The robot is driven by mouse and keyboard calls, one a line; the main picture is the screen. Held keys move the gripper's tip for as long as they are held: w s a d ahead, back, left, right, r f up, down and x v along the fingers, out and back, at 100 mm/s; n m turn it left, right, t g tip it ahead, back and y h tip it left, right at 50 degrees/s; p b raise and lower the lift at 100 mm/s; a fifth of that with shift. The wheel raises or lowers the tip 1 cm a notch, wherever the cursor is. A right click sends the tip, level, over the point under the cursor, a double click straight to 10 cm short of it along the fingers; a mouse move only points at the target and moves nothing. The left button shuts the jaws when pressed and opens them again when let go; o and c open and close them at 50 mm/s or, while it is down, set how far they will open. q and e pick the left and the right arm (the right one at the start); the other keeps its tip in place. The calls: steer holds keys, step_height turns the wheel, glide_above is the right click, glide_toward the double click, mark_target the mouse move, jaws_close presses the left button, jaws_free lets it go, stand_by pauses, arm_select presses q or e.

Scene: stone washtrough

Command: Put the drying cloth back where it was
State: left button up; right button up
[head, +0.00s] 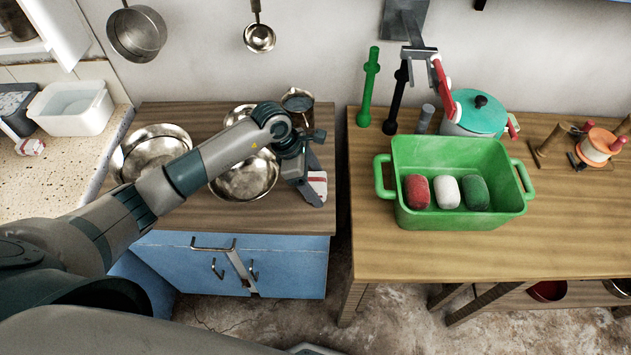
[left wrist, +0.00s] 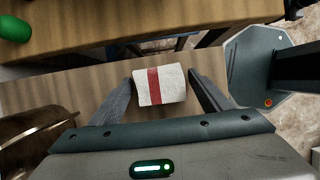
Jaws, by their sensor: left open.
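The drying cloth (left wrist: 160,85) is a small folded white cloth with a red stripe. It lies on the brown wooden top of the blue cabinet, near its right edge; in the head view it is partly hidden by my gripper (head: 318,183). My left gripper (head: 305,188) is open above the cloth. In the left wrist view its two fingers (left wrist: 160,92) stand on either side of the cloth; whether they touch it I cannot tell. My right gripper does not show.
Metal bowls (head: 245,178) stand left of my gripper. A metal pot (head: 297,103) stands behind. Right, across a gap, a wooden table (head: 375,250) holds a green tub (head: 455,215) and a teal-lidded pot (head: 481,116). A white basin (head: 72,108) stands far left.

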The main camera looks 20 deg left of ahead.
arm_select(q)
steer(key=shift+r, duration=0.1)
steer(key=shift+r, duration=0.1)
steer(key=shift+a+r, duration=0.2)
steer(key=shift+r, duration=0.1)
steer(key=b+v, duration=0.3)
steer(key=v, duration=0.8)
steer(key=shift+s+r, duration=0.1)
